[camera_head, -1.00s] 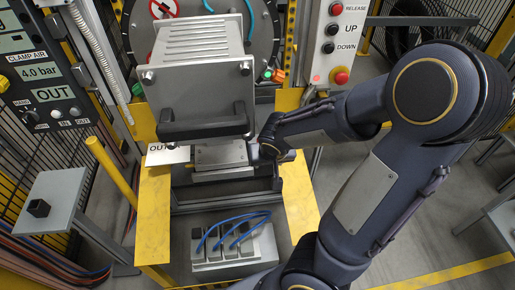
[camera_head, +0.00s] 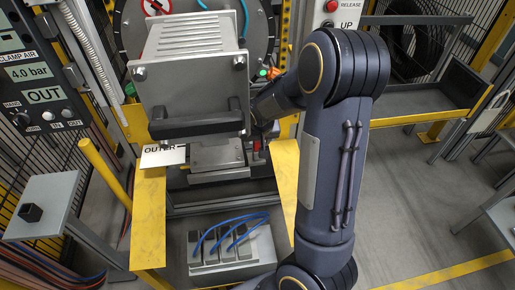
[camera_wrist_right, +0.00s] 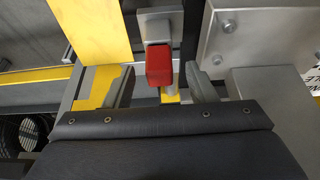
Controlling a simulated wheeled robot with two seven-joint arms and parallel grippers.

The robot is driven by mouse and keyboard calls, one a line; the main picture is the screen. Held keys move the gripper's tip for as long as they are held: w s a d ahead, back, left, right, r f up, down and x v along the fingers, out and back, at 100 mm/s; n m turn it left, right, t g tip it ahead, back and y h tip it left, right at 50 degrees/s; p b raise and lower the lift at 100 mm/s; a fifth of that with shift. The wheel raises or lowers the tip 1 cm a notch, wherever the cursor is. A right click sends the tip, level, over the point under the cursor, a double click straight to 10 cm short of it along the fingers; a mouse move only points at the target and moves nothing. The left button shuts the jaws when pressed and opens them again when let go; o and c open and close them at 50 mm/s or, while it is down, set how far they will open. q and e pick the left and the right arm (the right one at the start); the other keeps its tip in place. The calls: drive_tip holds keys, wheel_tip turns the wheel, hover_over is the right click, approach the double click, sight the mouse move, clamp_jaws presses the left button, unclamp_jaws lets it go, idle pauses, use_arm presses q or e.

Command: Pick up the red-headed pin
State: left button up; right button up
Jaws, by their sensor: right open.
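The red-headed pin shows its blocky red head (camera_wrist_right: 159,66) in the right wrist view, in front of a grey metal block. In the head view a small bit of its red (camera_head: 256,147) shows beside the clamp's lower right side. My right gripper (camera_wrist_right: 160,82) is open, with one finger to each side of the red head and a gap to both. In the head view that gripper (camera_head: 262,133) is mostly hidden behind my forearm and the clamp. Most of the pin's shaft is hidden. My left gripper is not in view.
The large grey clamp block with a black handle (camera_head: 195,119) stands close left of my right gripper. Yellow side plates (camera_head: 148,218) flank the frame. A grey valve block with blue hoses (camera_head: 232,248) sits below. A control panel (camera_head: 338,22) is at upper right.

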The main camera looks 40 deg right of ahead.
drive_tip(key=shift+d+f, duration=0.1)
drive_tip(key=shift+f, duration=0.15)
clamp_jaws()
drive_tip(key=shift+r, duration=0.1)
